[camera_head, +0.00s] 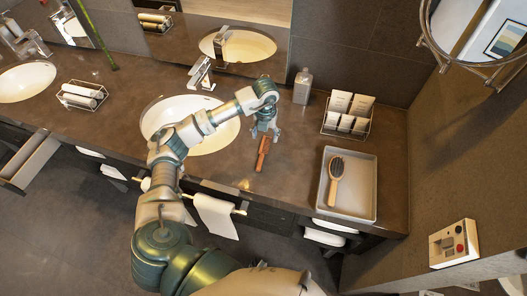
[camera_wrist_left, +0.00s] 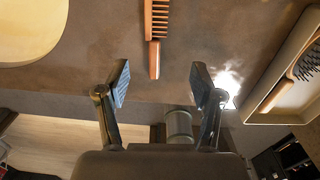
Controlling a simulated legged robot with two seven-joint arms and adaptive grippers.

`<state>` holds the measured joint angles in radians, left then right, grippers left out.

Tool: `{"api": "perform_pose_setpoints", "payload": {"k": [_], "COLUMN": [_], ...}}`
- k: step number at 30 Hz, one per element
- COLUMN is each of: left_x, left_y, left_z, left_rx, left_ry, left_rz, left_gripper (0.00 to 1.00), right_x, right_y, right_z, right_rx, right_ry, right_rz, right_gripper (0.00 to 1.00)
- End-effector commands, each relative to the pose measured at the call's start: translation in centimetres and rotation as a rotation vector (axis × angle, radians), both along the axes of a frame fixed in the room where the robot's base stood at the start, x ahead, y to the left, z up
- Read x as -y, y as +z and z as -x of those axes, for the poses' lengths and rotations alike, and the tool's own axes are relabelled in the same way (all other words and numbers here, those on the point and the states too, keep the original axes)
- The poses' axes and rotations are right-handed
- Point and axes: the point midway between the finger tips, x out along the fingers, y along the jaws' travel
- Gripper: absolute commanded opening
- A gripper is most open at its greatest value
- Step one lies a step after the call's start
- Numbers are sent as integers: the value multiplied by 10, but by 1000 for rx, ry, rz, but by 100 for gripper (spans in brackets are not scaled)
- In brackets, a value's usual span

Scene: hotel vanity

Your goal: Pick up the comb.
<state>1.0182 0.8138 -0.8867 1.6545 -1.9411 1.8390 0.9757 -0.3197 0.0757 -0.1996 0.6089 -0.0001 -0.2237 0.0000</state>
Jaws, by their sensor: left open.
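A reddish-brown wooden comb (camera_head: 262,152) lies on the dark counter to the right of the nearer sink. In the left wrist view the comb (camera_wrist_left: 155,35) stands lengthwise at the top, its handle end pointing toward the gap between my fingers. My left gripper (camera_head: 265,131) is over the counter at the far end of the comb in the head view. In the left wrist view the left gripper (camera_wrist_left: 158,85) has its two fingers spread wide with nothing between them. The comb lies beyond the fingertips, apart from them. My right gripper is not in view.
A grey tray (camera_head: 368,200) holding a hairbrush (camera_head: 335,180) sits on the right. A card rack (camera_head: 346,114) and a grey bottle (camera_head: 302,86) stand behind. The sink (camera_head: 160,117) and faucet (camera_head: 201,74) are to the left. Towels (camera_head: 215,214) hang below the counter's front edge.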

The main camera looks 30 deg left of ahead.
Motion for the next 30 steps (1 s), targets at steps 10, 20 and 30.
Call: {"api": "perform_pose_setpoints", "payload": {"k": [10, 20, 30], "left_x": [-2, -8, -8], "left_y": [-48, -92, -99], "left_z": [1, -4, -4], "left_rx": [-1, -2, 1], "left_ry": [-1, 0, -1], "left_rz": [3, 3, 3], "left_gripper": [67, 67, 59], "right_x": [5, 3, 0], "right_y": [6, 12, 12], "right_z": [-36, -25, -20], "right_rx": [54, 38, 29], "right_ry": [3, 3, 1], "right_rz": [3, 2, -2], "right_gripper": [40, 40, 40]}}
